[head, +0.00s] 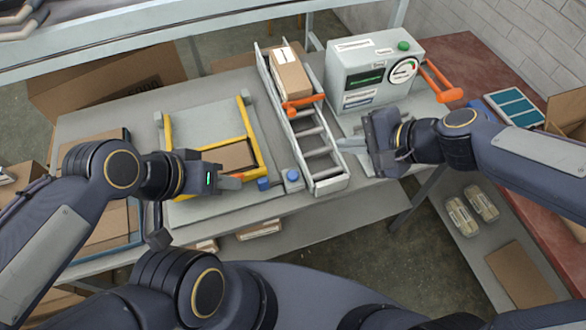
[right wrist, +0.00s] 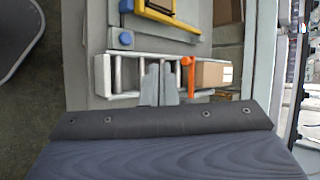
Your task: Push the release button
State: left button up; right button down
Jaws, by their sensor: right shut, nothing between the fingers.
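A blue button (head: 292,174) sits on a small grey block between the yellow-framed fixture and the roller conveyor. It also shows in the right wrist view (right wrist: 125,38). A second blue part (head: 263,184) is at the front end of the yellow frame. A green button (head: 403,45) is on top of the grey machine. My right gripper (head: 345,146) is shut and empty, over the near right side of the conveyor, apart from the buttons. Its closed fingers (right wrist: 160,82) point at the conveyor. My left gripper (head: 236,182) is at the yellow fixture's front, left of the blue parts; its finger gap is unclear.
The roller conveyor (head: 318,160) holds a cardboard box (head: 290,75) behind an orange stop (head: 302,101). The yellow frame (head: 168,132) holds a brown piece (head: 232,156). The grey machine (head: 350,62) with a gauge and an orange handle (head: 441,82) stands at the right.

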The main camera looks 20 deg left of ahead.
aim_at(297, 176)
jog(key=w+a+f+m, duration=0.2)
jog(key=a+f+m, duration=0.2)
jog(key=a, duration=0.6)
notch_tip(297, 176, down, 3)
jog(key=shift+a+r+g+h+p, duration=0.1)
jog(key=shift+a+g+h+p, duration=0.25)
jog(key=shift+g+p, duration=0.1)
notch_tip(297, 176, down, 9)
jog(key=b, duration=0.8)
jog(key=shift+r, duration=0.1)
dwell(0.7)
jog(key=shift+w+f+b, duration=0.1)
jog(key=shift+f+b, duration=0.3)
jog(key=shift+b, duration=0.2)
